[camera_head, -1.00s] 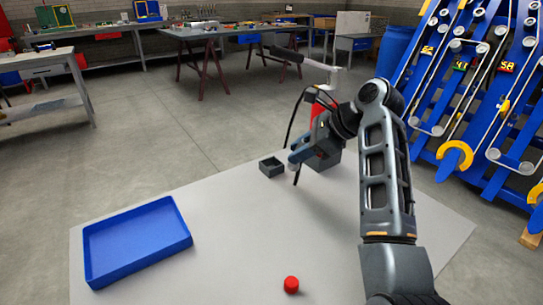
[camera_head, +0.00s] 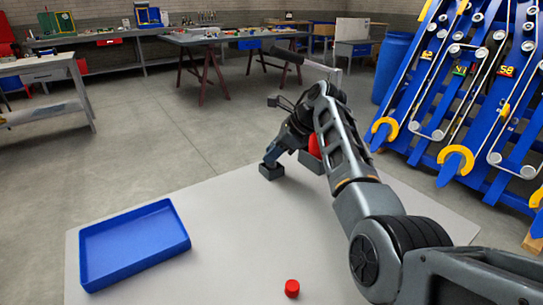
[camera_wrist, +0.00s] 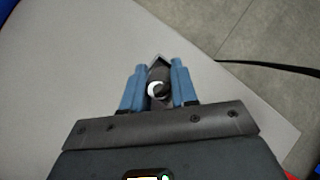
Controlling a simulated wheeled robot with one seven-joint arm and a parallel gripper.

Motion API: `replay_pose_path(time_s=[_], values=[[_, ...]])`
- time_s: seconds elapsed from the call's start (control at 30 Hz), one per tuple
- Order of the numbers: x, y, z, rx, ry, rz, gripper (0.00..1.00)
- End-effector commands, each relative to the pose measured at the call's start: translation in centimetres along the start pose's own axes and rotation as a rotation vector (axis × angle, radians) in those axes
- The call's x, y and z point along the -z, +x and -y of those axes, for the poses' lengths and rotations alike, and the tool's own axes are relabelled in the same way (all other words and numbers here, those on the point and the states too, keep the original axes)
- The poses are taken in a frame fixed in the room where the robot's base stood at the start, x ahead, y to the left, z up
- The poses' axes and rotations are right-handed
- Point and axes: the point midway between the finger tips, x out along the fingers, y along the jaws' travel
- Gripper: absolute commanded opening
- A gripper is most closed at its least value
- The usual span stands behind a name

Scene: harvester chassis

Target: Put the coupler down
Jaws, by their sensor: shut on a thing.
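In the head view the coupler is hidden by the gripper and box. I cannot tell whether the coupler touches the box.
A blue tray (camera_head: 82,256) lies at the table's left. A small red cylinder (camera_head: 292,288) stands near the front. The middle of the table (camera_head: 225,225) is clear.

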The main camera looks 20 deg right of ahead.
Motion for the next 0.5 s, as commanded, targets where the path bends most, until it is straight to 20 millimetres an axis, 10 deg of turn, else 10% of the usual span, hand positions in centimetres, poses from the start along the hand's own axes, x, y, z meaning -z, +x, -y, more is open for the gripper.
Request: replay_pose_path(time_s=[0.5], values=[[0.6,1.6,0.4,-0.133,0.075,-0.152,0.0]])
